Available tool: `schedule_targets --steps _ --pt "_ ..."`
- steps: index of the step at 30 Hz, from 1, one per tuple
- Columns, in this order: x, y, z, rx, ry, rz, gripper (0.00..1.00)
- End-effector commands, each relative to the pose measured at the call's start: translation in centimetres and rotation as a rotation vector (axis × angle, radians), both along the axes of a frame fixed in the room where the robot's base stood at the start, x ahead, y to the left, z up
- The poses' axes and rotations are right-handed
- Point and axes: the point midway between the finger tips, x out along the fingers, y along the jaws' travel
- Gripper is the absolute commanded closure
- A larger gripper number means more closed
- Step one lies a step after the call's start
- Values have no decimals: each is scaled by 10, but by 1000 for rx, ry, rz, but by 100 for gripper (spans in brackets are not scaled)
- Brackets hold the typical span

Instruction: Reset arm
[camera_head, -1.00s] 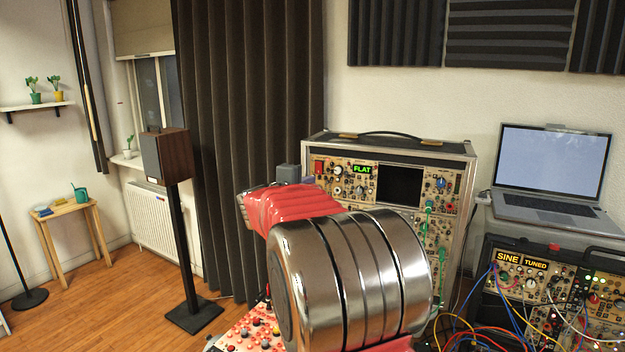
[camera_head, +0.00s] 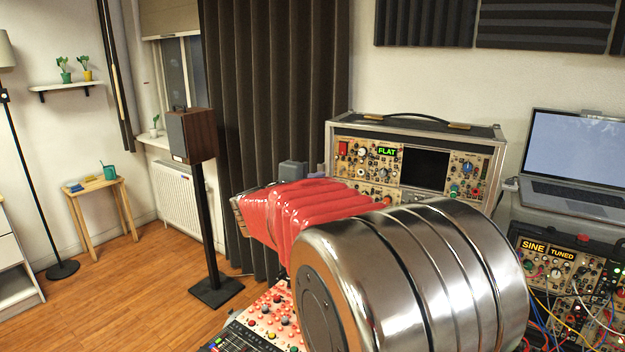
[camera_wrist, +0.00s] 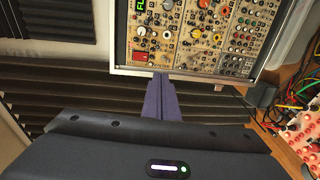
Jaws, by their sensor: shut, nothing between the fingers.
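In the wrist view, my gripper (camera_wrist: 161,82) shows as two purple fingers close together, shut and empty. Its tips overlap the lower edge of the modular synth case (camera_wrist: 190,72) in the picture; I cannot tell how far apart they are. In the head view, my arm, with a red sleeve and chrome link, fills the lower middle and extends towards the FLAT synth case (camera_head: 343,136). My gripper is mostly hidden behind the arm there.
A second synth case (camera_head: 548,248) with cables stands at right, below a laptop (camera_head: 580,155). A red-knobbed panel (camera_head: 272,318) lies below my arm. A speaker on a stand (camera_head: 192,136) is at left by the dark curtain (camera_head: 275,110). Open wooden floor lies at left.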

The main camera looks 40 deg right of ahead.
Motion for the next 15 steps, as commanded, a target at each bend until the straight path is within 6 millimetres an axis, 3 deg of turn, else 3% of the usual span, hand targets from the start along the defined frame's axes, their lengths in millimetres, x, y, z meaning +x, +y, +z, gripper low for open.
schedule_targets --steps 11,15 --pt "0 0 0 -10 21 3 100" --pt "-10 -1 -22 50 58 -27 100"
